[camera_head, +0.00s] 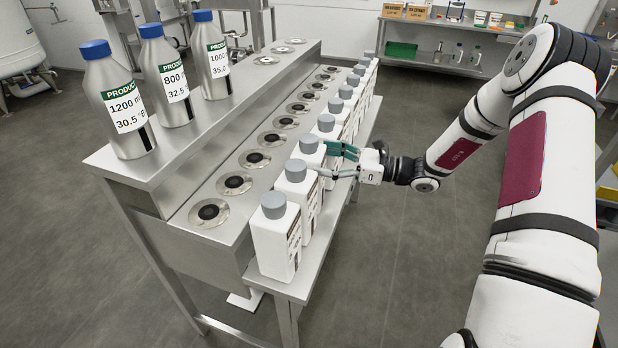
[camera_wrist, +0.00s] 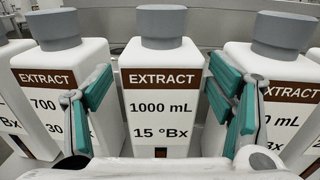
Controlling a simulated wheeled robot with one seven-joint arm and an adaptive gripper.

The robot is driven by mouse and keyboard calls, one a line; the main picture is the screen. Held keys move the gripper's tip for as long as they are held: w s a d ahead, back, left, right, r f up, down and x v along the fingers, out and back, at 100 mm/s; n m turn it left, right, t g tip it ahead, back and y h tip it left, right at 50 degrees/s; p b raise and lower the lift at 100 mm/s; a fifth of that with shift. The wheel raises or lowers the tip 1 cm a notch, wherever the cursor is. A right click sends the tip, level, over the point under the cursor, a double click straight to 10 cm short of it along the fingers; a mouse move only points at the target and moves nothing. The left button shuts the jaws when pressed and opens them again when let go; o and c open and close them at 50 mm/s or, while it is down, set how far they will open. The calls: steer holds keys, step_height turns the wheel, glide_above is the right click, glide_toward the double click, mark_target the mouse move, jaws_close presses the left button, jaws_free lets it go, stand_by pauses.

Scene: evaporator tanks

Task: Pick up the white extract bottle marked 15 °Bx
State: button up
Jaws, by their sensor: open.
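The white extract bottle marked 1000 mL, 15 °Bx (camera_wrist: 161,95) stands upright in the middle of the wrist view, with a grey cap and brown EXTRACT band. My gripper (camera_wrist: 160,103) is open, with one green-padded finger on each side of this bottle. The fingers appear in front of the gaps beside it, and I cannot tell whether they touch it. In the head view my gripper (camera_head: 330,160) reaches the row from the right. The bottle there appears to be the third from the near end (camera_head: 312,163), partly hidden by the fingers.
Similar extract bottles stand close on both sides, one marked 700 (camera_wrist: 45,92) at left and another (camera_wrist: 285,95) at right. Behind the row is a steel bench (camera_head: 205,235) with round ports. Blue-capped product bottles (camera_head: 118,100) stand on its upper ledge.

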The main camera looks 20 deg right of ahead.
mark_target(309, 155)
steer(key=x, duration=0.4)
steer(key=shift+w+a+f, duration=0.1)
steer(key=shift+w+a, duration=0.15)
steer(key=shift+a, duration=0.05)
steer(key=c, duration=1.7)
